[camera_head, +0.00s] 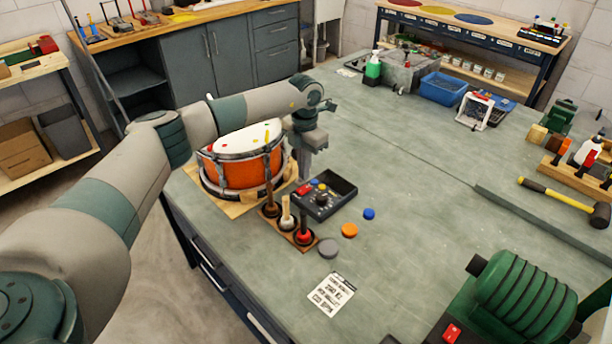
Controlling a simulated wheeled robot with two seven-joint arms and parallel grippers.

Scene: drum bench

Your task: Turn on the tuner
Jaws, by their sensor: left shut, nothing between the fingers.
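A dark box with a raised rim and several coloured knobs or buttons (335,204) lies on the bench at the middle; it looks like the tuner. Red, yellow and blue spots show on its left part. My left gripper (304,176) is shut and empty, pointing down at the box's back left edge, between it and the drum. I cannot tell whether its fingertips touch the box. The gripper hides a little of the box's far side. My right gripper is not in view.
An orange drum (230,170) stands just left of the gripper. Upright handled tools in a wooden rack (287,225) stand in front of the box. Blue (369,214), orange (349,230) and grey (328,248) discs and a printed card (331,294) lie nearby.

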